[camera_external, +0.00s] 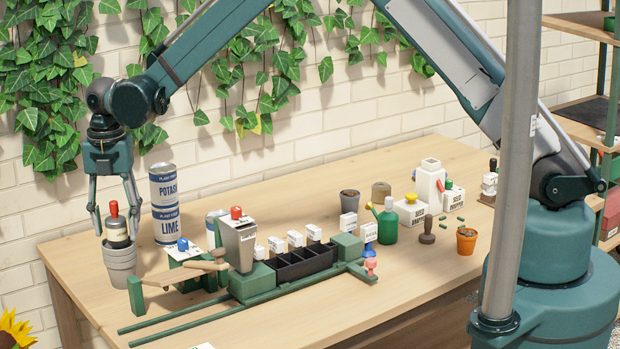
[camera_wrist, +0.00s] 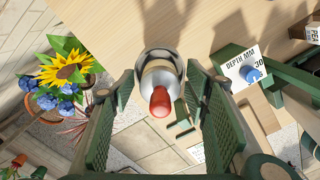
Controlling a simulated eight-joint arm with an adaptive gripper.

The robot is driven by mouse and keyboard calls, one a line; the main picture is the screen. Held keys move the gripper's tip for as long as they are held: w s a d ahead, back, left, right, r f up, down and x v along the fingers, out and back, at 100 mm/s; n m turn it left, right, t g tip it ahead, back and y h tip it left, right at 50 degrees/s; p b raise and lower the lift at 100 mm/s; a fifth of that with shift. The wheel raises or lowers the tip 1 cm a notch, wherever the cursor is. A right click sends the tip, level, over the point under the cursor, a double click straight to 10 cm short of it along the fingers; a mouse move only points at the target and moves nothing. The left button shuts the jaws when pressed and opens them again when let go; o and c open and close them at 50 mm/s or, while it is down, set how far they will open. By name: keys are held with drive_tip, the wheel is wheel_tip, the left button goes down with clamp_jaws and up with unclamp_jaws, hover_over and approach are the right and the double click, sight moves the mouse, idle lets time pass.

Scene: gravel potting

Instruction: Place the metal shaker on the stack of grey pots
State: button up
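The metal shaker (camera_external: 117,229), with a red knob and a cream label, stands upright on the stack of grey pots (camera_external: 119,261) at the table's left end. In the wrist view the shaker (camera_wrist: 160,62) is in the upper middle, knob towards me. My gripper (camera_external: 117,236) points down from above with a finger on either side of the shaker. In the wrist view my gripper (camera_wrist: 160,78) shows gaps between its fingers and the shaker, so it looks open. The shaker's bottom is hidden by the top pot's rim.
Potash (camera_external: 163,187) and lime (camera_external: 167,225) tins stand right behind the pots. A green rail fixture with a grey hopper (camera_external: 238,243) and a black tray (camera_external: 303,261) lies to the right. The pots stand near the table's left edge; a sunflower (camera_wrist: 66,70) is beyond it.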

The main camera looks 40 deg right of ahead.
drive_tip(key=shift+r, duration=0.15)
wheel_tip(320, 180, up, 12)
drive_tip(key=shift+r, duration=0.1)
idle(0.8)
idle(0.6)
